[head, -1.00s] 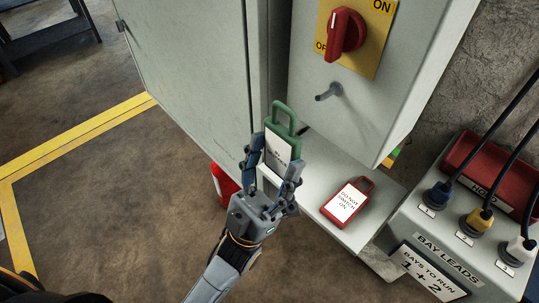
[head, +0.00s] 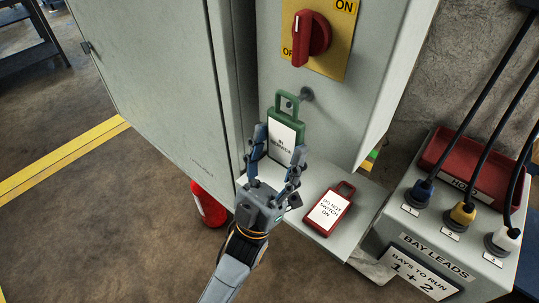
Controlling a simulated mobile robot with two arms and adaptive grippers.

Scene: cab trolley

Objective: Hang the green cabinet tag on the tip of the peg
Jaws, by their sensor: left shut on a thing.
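The green cabinet tag (head: 272,126) has a white label and a square loop at its top. My left gripper (head: 279,147) is shut on its lower part and holds it upright in front of the grey cabinet. The grey peg (head: 307,94) sticks out of the cabinet face below the red switch. The right side of the tag's loop crosses in front of the peg, and part of the peg shows in the loop's opening. I cannot tell whether the peg's tip passes through the loop or is still behind it. My right gripper is not in view.
A red tag (head: 344,191) marked "DO NOT SWITCH ON" lies on the shelf (head: 318,174) below. The red rotary switch (head: 312,38) is above the peg. A bay leads box (head: 395,224) with several cables stands at right. A red cylinder (head: 209,207) is on the floor.

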